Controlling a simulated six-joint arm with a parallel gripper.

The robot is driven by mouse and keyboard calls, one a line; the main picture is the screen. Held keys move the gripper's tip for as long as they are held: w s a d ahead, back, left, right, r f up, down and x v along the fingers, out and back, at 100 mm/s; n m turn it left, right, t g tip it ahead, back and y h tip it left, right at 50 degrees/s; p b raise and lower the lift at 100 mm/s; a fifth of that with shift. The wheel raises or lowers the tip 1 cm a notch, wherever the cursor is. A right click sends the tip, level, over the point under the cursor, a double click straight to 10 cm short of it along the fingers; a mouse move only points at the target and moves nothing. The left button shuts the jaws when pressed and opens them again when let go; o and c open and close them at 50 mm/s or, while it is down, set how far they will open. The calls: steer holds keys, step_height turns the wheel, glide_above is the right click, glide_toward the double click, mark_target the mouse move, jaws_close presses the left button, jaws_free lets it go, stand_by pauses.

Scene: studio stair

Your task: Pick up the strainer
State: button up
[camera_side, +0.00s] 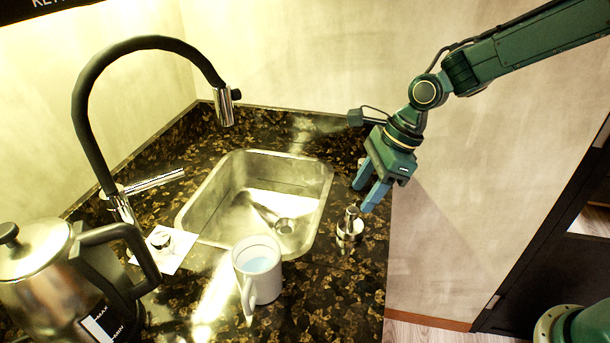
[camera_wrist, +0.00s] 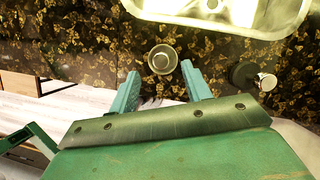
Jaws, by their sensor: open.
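A small shiny metal piece with a knob on top, apparently the strainer (camera_side: 350,229), stands on the dark speckled counter to the right of the sink. In the wrist view, a small round piece (camera_wrist: 162,60) lies just beyond the gap between my fingertips and seems to be the same thing. My gripper (camera_side: 369,190) is open, pointing down, with its fingers above and slightly behind the strainer in the side view. The wrist view shows both fingers apart with nothing between them.
The steel sink (camera_side: 318,185) lies left of my gripper. A white mug (camera_side: 258,272) stands in front of the sink. A kettle (camera_side: 40,275) and black tap (camera_side: 85,110) are at left. A dark round piece with a pale top (camera_wrist: 265,81) stands right of my fingers in the wrist view.

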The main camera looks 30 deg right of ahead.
mark_target(352, 209)
steer(key=shift+a+f, duration=0.2)
steer(key=shift+f, duration=0.25)
steer(key=shift+w+f, duration=0.1)
steer(key=shift+x, duration=2.5)
jaws_close()
